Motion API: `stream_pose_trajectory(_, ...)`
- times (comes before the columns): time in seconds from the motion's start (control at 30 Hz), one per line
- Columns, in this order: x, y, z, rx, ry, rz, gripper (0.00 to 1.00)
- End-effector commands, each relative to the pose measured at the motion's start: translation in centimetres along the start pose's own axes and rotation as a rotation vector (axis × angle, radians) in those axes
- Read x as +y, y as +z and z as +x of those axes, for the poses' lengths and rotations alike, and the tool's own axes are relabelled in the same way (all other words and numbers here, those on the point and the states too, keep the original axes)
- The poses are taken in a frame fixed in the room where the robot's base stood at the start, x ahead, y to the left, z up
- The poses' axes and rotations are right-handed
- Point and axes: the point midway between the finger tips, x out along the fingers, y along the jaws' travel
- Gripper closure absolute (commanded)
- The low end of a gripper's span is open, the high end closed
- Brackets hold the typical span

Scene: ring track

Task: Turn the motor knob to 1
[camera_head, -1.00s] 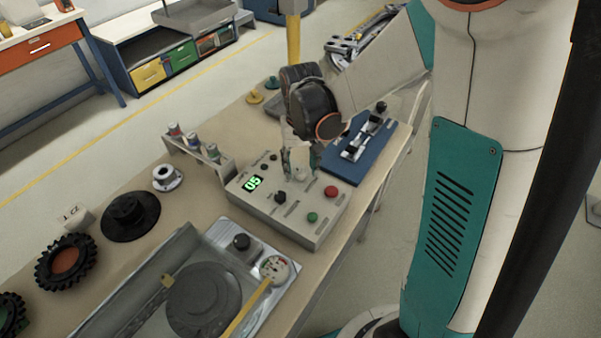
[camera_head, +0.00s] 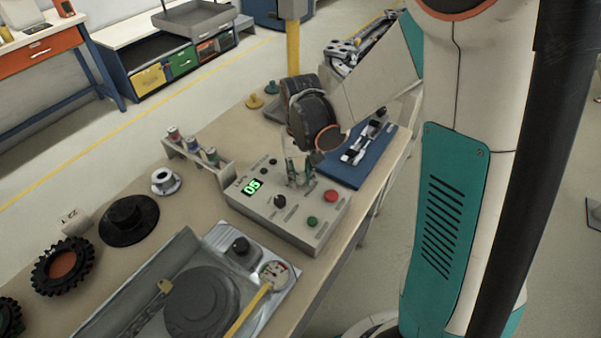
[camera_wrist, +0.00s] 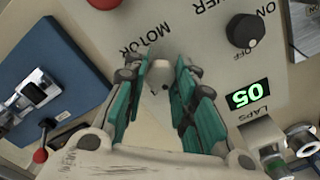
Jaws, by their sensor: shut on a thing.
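The grey control box (camera_head: 262,210) stands on the bench, with a green display (camera_head: 252,187) reading 05. My gripper (camera_head: 298,172) points down at the back right of its top panel. In the wrist view, my gripper's green fingers (camera_wrist: 158,76) are shut on the small pale motor knob (camera_wrist: 160,71), just below the printed word MOTOR. The fingers hide the knob's sides, and I cannot read its setting. The black power knob (camera_wrist: 245,30) is apart from the fingers; it also shows in the head view (camera_head: 280,201).
Red (camera_head: 331,196) and green (camera_head: 312,222) buttons sit on the box. A blue board with a toggle clamp (camera_head: 360,158) lies behind it to the right. A rack of small spools (camera_head: 194,150) stands to the left.

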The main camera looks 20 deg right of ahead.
Motion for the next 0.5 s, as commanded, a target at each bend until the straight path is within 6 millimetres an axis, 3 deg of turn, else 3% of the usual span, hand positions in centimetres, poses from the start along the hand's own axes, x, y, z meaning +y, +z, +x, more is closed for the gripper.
stream_pose_trajectory(0.5,0.0,0.02,0.01,0.0,0.0,-0.306,0.99)
